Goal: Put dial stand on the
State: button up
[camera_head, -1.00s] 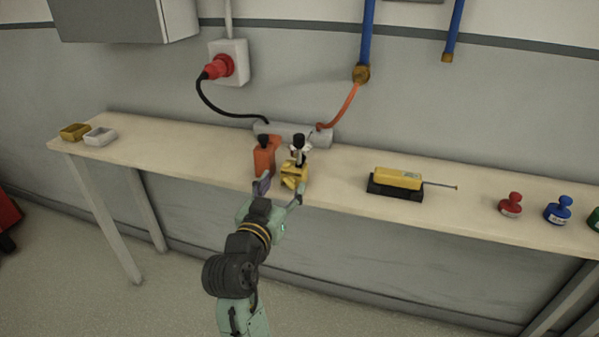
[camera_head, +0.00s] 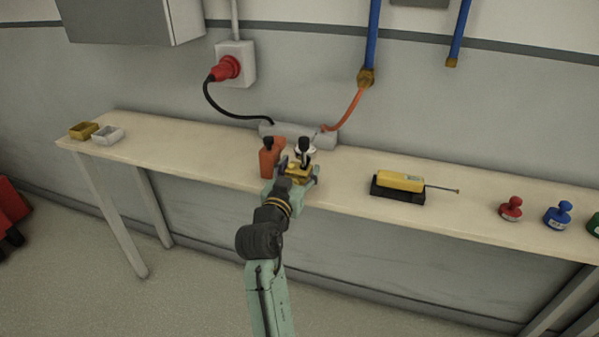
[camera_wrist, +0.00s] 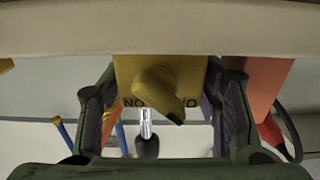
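My gripper (camera_head: 299,169) is at the base from the front, one finger on each side. In the wrist view, which is upside down, the yellow base (camera_wrist: 128,72) with its yellow knob and black letters lies between the two finger pads. Narrow gaps seem to show beside it, so the fingers look open around it. The task line does not name the destination.
An orange bottle (camera_head: 267,162) stands close to the left of the stand. A grey box (camera_head: 298,134) with cables is behind. A yellow tool on a black block (camera_head: 397,191) and red and blue stamps (camera_head: 511,210) are right. Two small trays (camera_head: 107,136) are far left.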

grip_shut()
dwell(0.5)
jog(key=shift+r, duration=0.2)
